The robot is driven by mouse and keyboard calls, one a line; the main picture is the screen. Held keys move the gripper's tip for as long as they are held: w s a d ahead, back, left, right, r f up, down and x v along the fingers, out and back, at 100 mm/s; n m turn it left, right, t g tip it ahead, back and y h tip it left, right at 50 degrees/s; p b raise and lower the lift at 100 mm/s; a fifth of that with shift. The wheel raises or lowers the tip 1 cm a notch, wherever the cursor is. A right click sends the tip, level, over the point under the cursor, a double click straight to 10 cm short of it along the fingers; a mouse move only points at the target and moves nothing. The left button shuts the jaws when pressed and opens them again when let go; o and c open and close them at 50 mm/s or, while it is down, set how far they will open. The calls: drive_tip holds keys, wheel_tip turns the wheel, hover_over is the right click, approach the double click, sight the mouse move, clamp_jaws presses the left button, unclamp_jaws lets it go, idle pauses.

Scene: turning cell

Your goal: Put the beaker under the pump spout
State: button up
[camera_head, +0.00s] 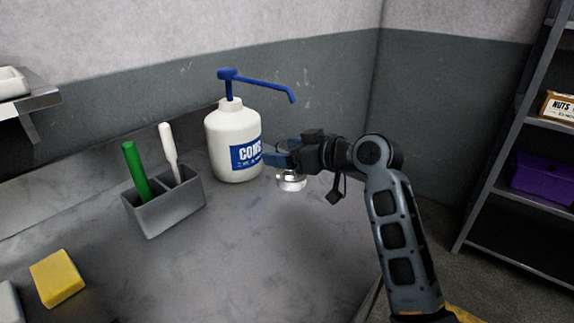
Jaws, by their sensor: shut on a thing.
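A white pump bottle (222,144) with a blue label stands at the back of the grey bench. Its blue pump spout (278,88) reaches out to the right and its tip points down. A clear glass beaker (291,182) is just right of the bottle, below and near the spout tip. My gripper (279,158) is shut on the beaker from the right, and its fingers hide the beaker's upper part. I cannot tell whether the beaker's base touches the bench.
A grey two-slot holder (170,212) with a green-handled tool (135,170) and a white-handled tool (168,145) stands left of the bottle. A yellow sponge-like block (57,278) lies at front left. The bench (250,270) is clear in front. Shelving (500,160) stands at right.

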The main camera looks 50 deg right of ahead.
drive_tip(key=shift+f, duration=1.75)
drive_tip(key=shift+f, duration=0.1)
drive_tip(key=shift+f, duration=0.1)
drive_tip(key=o, duration=1.1)
drive_tip(key=shift+s+r, duration=0.15)
drive_tip(key=shift+r, duration=0.1)
drive_tip(key=v, duration=1.1)
drive_tip(key=shift+s+r+b, duration=0.1)
drive_tip(key=shift+s+b, duration=0.3)
